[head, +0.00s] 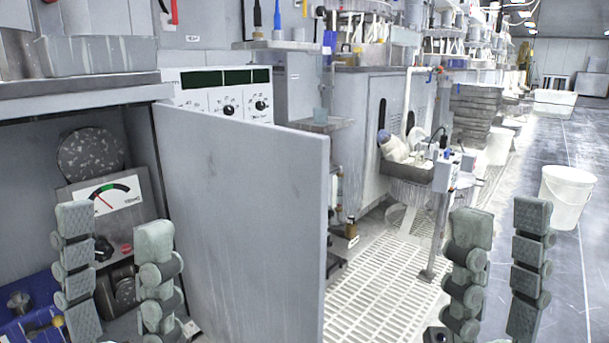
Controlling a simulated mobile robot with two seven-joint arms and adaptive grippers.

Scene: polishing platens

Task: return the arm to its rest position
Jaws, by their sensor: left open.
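My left gripper (115,225) is at the lower left, fingers pointing up and spread apart with nothing held between them. It shows in front of the open cabinet (140,150), left of the grey open door panel (240,215). My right gripper (502,220) is at the lower right, its two fingers apart and empty, in front of the walkway floor. The arms behind both grippers are mostly out of view. I cannot tell which arm the task means.
The cabinet holds a meter (110,200), a speckled disc (90,155) and a blue box (35,315). A post-mounted control box (446,172) stands on white floor grating (375,290). A white bucket (567,195) stands at right. The dark floor (585,130) beyond is largely clear.

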